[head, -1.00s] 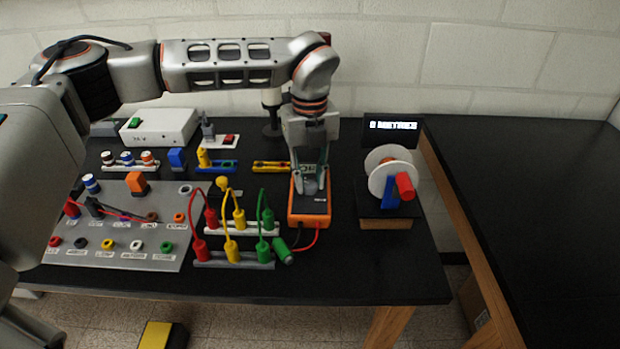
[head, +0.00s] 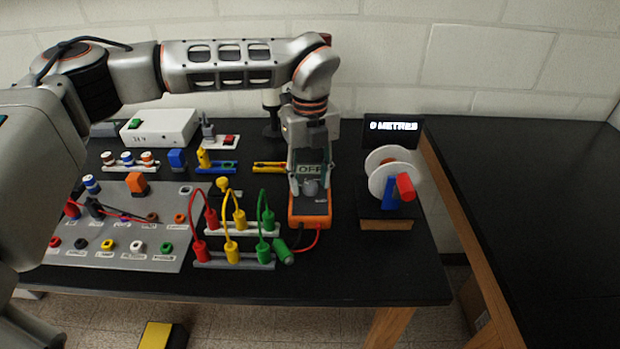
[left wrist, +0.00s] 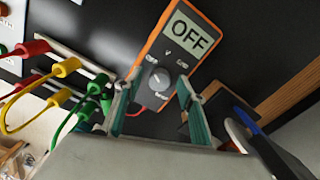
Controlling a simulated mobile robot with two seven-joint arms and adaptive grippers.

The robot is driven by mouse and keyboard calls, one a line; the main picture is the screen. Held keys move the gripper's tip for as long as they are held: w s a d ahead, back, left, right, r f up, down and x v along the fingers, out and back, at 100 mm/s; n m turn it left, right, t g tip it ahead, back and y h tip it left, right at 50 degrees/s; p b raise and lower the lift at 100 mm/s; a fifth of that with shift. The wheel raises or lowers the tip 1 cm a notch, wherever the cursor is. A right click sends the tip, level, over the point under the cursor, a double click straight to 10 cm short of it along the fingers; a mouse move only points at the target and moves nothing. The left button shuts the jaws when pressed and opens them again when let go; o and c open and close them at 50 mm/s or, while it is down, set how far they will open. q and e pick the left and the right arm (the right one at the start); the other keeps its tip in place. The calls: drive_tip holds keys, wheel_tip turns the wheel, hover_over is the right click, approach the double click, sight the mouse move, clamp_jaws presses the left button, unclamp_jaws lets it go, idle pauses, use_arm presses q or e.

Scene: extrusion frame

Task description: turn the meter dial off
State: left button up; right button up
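The orange and dark grey meter (head: 310,220) lies on the black bench in the head view, partly covered by my left gripper (head: 310,188). In the left wrist view the meter's display (left wrist: 192,34) reads OFF. Its round grey dial (left wrist: 159,80) sits below the display, with a pale mark on it. My left gripper's two teal fingers stand apart, one on each side of the dial, with a visible gap to it. The gripper is open and holds nothing. My right gripper is not in view.
Red, yellow and green leads (head: 232,245) stand just left of the meter. A wheel device (head: 383,223) with a red handle is to the right, below a sign (head: 393,127). A grey socket panel (head: 125,262) lies at left. The right bench is bare.

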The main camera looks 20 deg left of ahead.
sight(310, 184)
use_arm(q)
wheel_tip(310, 184, up, 12)
idle(0.6)
